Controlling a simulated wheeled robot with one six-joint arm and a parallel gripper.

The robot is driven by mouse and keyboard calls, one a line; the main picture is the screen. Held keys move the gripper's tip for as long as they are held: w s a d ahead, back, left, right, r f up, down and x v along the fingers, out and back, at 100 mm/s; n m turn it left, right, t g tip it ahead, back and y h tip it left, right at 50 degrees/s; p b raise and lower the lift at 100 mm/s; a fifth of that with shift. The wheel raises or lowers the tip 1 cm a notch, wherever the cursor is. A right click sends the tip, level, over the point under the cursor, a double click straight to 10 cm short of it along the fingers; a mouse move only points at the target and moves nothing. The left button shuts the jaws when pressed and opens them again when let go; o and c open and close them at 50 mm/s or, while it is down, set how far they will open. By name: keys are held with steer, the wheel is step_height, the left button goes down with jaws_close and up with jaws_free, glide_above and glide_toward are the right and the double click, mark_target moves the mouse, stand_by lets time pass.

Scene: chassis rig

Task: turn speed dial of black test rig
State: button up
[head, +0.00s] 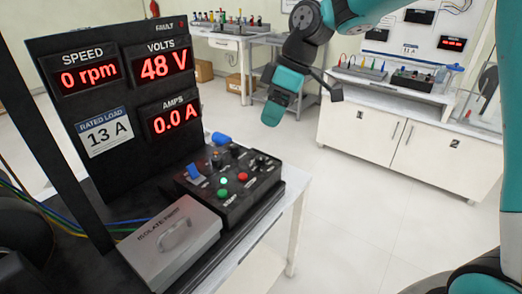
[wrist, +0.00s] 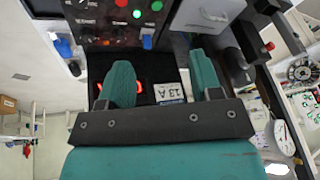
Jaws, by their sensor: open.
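The black test rig's upright panel (head: 60,128) stands at the left in the head view, its displays reading 0 rpm, 48 V and 0.0 A. The black control box (head: 228,198) in front carries a blue switch, green and red buttons and small dark knobs. I cannot tell which knob is the speed dial. My gripper (head: 303,103) is open and empty, in the air to the right of the panel and above the box. In the wrist view my gripper (wrist: 163,75) shows two spread teal fingers, with the box (wrist: 105,32) upside down beyond them.
A grey "ISOLATE FIRST" cover (head: 170,243) with a handle lies left of the control box. Wires run behind it. A white cabinet bench (head: 395,150) with another rig stands at the back right. The floor (head: 345,215) between is clear.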

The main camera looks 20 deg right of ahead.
mark_target(261, 157)
steer(key=w+d+f+n+p, duration=0.1)
steer(key=w+d+f+n, duration=0.1)
steer(key=w+d+f, duration=0.3)
steer(key=w+d+f+n, duration=0.1)
steer(key=w+d+n, duration=0.15)
steer(key=w, duration=0.45)
steer(key=shift+m, duration=0.45)
steer(key=p+x, duration=0.1)
steer(key=x, duration=1)
steer(key=p+x, duration=0.1)
steer(key=x, duration=0.4)
steer(key=shift+w+f+p, duration=0.3)
steer(key=shift+w+f, duration=0.05)
steer(key=shift+w, duration=0.1)
steer(key=shift+c, duration=0.2)
steer(key=c, duration=0.9)
steer(key=shift+o, duration=0.2)
